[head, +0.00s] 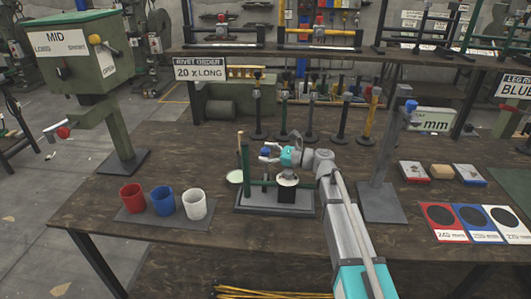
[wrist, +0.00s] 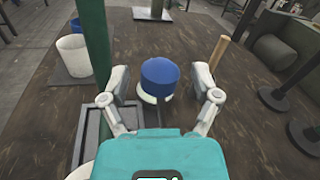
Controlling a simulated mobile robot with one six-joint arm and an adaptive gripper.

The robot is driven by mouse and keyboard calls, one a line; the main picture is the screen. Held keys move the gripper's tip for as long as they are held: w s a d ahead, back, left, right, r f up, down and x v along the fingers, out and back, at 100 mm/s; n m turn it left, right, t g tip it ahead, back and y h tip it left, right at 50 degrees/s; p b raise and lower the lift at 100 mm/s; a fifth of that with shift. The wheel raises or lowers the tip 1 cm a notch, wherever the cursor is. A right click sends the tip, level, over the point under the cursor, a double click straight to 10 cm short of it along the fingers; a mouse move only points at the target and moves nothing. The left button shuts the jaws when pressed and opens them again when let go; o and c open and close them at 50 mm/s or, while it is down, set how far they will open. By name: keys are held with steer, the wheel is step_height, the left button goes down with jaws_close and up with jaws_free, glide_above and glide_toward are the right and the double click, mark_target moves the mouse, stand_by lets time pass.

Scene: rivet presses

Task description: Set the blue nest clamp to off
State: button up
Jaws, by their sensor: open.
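A blue round knob (head: 266,152), which looks like the blue nest clamp's, shows at the small press fixture (head: 275,209) in the middle of the table. In the wrist view the blue knob (wrist: 160,76) lies ahead between my two fingers, with clear gaps on both sides. My gripper (head: 268,153) reaches in from the right above the fixture, open and empty. In the wrist view my gripper (wrist: 160,90) has its fingers spread wide. A pale rim shows below the knob. The clamp's off marking cannot be seen.
A green post (wrist: 97,45) stands close left of my gripper. A wooden stick (wrist: 219,52) stands to the right in the wrist view. Red (head: 131,197), blue (head: 163,201) and white (head: 195,204) cups stand left of the fixture. A grey post stand (head: 384,203) is to the right.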

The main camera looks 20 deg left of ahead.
steer(key=shift+a, duration=0.15)
jaws_close()
stand_by(0.4)
steer(key=shift+a, duration=0.15)
